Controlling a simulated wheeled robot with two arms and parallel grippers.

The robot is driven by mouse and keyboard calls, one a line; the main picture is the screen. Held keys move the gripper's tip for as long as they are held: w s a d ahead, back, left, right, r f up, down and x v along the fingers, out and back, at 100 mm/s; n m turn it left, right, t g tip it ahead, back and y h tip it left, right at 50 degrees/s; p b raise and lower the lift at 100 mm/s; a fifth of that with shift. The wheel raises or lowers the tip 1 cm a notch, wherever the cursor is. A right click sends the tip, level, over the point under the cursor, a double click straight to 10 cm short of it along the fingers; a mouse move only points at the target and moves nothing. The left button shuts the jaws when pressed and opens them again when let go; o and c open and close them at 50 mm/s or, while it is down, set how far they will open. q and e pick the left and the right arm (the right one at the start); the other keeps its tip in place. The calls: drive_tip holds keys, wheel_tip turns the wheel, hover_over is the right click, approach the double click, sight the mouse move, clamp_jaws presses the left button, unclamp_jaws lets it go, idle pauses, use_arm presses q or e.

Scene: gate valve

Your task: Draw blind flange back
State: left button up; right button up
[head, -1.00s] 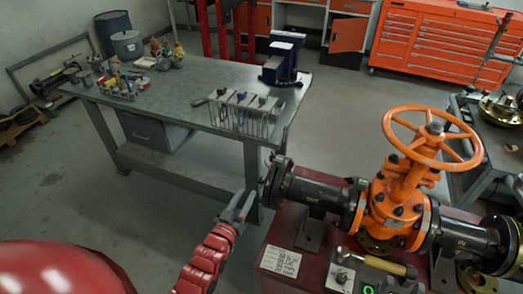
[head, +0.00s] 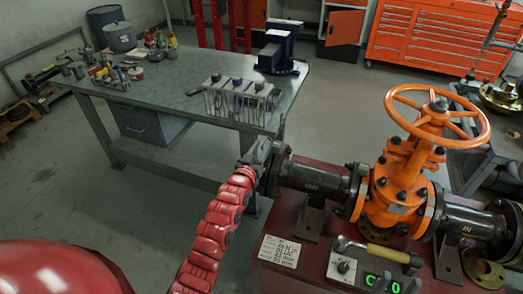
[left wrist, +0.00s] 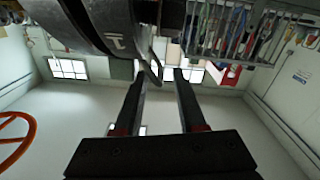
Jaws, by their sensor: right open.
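The dark blind flange (head: 276,168) is at the left end of the black pipe (head: 315,180), left of the orange gate valve (head: 398,190). My left gripper (head: 262,150) is beside the flange in the head view, overlapping its left edge. In the left wrist view, the left fingers (left wrist: 160,85) stand apart. The dark round flange body (left wrist: 95,22) is above them, and a thin curved handle-like piece (left wrist: 151,70) shows between the fingertips. I cannot tell whether the fingers touch it. My right gripper is not in view.
A grey workbench (head: 190,105) with a tool rack (head: 240,98) and blue vise (head: 280,50) stands behind the flange. Open floor lies left of the stand.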

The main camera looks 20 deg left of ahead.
use_arm(q)
drive_tip(key=shift+w, duration=0.15)
drive_tip(key=shift+c, duration=0.2)
clamp_jaws()
drive_tip(key=shift+f, duration=0.2)
idle(1.1)
